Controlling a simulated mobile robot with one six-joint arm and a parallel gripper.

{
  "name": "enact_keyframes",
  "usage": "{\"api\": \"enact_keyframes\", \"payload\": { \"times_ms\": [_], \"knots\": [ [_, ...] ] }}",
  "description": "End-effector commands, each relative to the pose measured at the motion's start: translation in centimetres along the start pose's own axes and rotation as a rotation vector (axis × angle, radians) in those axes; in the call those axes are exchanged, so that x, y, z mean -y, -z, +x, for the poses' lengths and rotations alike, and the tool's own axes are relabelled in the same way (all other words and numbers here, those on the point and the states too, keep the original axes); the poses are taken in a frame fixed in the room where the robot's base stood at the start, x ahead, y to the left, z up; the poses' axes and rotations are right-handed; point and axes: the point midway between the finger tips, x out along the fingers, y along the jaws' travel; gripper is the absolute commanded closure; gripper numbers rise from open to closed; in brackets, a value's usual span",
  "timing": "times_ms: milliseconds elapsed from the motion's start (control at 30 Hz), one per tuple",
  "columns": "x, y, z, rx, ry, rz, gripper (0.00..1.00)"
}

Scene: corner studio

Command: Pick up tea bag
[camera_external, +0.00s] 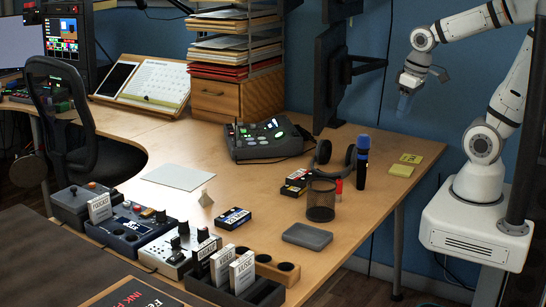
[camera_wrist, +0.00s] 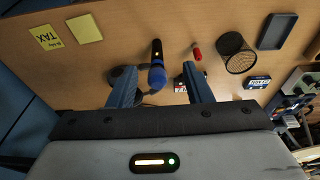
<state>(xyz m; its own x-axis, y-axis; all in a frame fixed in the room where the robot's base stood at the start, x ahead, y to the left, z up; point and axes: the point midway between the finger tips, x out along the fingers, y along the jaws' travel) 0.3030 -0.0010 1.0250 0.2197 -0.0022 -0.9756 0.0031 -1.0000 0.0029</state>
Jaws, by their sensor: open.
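A small pale, pyramid-shaped object that looks like the tea bag (camera_external: 206,198) stands on the desk in the external view, right of a flat grey sheet. I cannot make it out in the wrist view. My gripper (camera_external: 404,103) hangs fingers down at the right, high over the desk's right edge and far from the tea bag. In the wrist view my gripper (camera_wrist: 158,70) has its two blue fingers apart with nothing held between them. The desk lies well below them.
A blue-topped microphone (camera_external: 362,160), headphones (camera_external: 335,155), mesh cup (camera_external: 321,202) and red item (camera_external: 339,187) stand between my gripper and the tea bag. Yellow notes (camera_external: 402,170) lie near the edge. Cassettes (camera_external: 233,219), a grey tray (camera_external: 307,237) and control boxes (camera_external: 130,229) sit nearer the front.

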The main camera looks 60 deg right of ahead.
Motion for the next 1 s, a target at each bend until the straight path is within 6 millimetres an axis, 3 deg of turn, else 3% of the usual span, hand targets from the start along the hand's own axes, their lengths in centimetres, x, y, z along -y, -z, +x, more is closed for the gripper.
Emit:
{"api": "enact_keyframes", "payload": {
  "times_ms": [167,267,467,600,767,1000],
  "knots": [
    [0.3,1.5,-0.1,-0.001,-0.002,-0.001,0.55],
    [0.9,4.6,-0.1,-0.005,-0.007,0.001,0.55],
    [3.7,13.7,1.1,-0.025,-0.022,0.008,0.55],
    [6.7,19.9,3.0,-0.042,-0.03,0.014,0.55],
    [11.0,26.2,6.3,-0.067,-0.034,0.022,0.55],
    [19.0,33.6,13.2,-0.105,-0.034,0.033,0.55]
  ]
}}
